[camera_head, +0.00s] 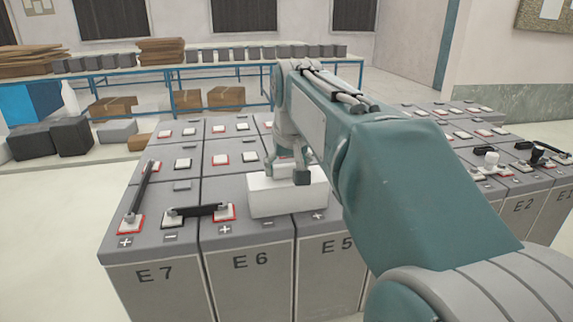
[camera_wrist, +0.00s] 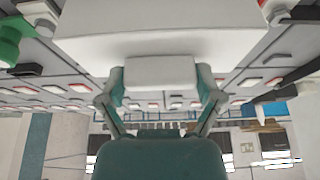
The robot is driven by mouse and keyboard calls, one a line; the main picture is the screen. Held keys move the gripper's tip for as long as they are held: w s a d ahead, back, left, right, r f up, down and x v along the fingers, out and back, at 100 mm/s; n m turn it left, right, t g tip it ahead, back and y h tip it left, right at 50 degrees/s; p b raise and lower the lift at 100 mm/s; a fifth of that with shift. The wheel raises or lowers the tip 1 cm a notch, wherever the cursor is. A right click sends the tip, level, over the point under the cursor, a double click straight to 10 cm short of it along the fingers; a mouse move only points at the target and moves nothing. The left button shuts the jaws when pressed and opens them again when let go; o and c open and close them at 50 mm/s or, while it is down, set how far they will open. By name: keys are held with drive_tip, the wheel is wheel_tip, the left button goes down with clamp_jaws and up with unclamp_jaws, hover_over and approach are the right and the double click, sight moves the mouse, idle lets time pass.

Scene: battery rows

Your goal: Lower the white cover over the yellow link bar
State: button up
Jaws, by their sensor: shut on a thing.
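The white cover (camera_head: 288,199) is a box-like block over the front terminals of the batteries marked E 6 and E 5. My gripper (camera_head: 287,172) is above it, shut on its raised middle part. In the wrist view, the cover (camera_wrist: 175,28) spans the top, and my gripper's fingers (camera_wrist: 160,85) stand on either side of the white grip block. The cover looks level, very low over the battery tops; I cannot tell whether it touches them. No yellow link bar shows in either view; the area under the cover is hidden.
A black bar (camera_head: 200,211) joins terminals of E 7 and E 6, and another black bar (camera_head: 142,190) runs back along E 7. Battery rows (camera_head: 522,183) continue at right, partly behind my arm. A blue-framed table (camera_head: 220,68) stands behind.

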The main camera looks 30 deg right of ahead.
drive_tip(key=o, duration=1)
drive_tip(key=shift+r, duration=0.1)
drive_tip(key=v, duration=1.2)
drive_tip(key=s+a+f+n, duration=0.1)
drive_tip(key=s+a+f, duration=0.2)
drive_tip(key=f, duration=0.5)
drive_tip(key=s+a+f+n, duration=0.1)
drive_tip(key=s+a+f, duration=0.3)
drive_tip(key=s+f, duration=0.2)
drive_tip(key=s+a+f+n+t+y, duration=0.1)
drive_tip(key=s+a+f, duration=0.3)
drive_tip(key=f, duration=0.7)
drive_tip(key=shift+s+a, duration=0.25)
drive_tip(key=shift+s, duration=0.5)
